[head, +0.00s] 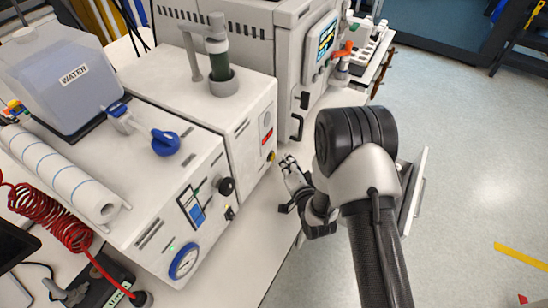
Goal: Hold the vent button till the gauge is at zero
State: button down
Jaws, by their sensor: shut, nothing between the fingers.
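A round blue-rimmed gauge (184,261) is low on the front of the near white unit (150,262). Its needle is too small to read. A small yellow button (271,156) sits low on the front of the middle white unit (240,150), below a small red display (267,137). I cannot tell for certain that it is the vent button. My gripper (285,163) is shut and empty, its tips close to the right of the yellow button. I cannot tell whether they touch it.
The near unit carries a black knob (227,186), a switch (230,213) and a blue display (192,207). A water tank (70,85) and blue-handled valve (165,142) stand on top. A red coiled hose (50,215) lies left. Floor at right is open.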

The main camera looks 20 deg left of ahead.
jog(key=shift+a, duration=0.15)
jog(key=shift+a, duration=0.25)
jog(key=shift+a+b, duration=0.45)
jog(key=shift+b, duration=0.05)
dwell(0.5)
jog(key=shift+d, duration=0.15)
dwell(0.9)
jog(key=shift+d, duration=0.7)
jog(key=shift+s+d+b, duration=0.2)
jog(key=shift+d+b, duration=0.25)
jog(key=shift+d, duration=2.05)
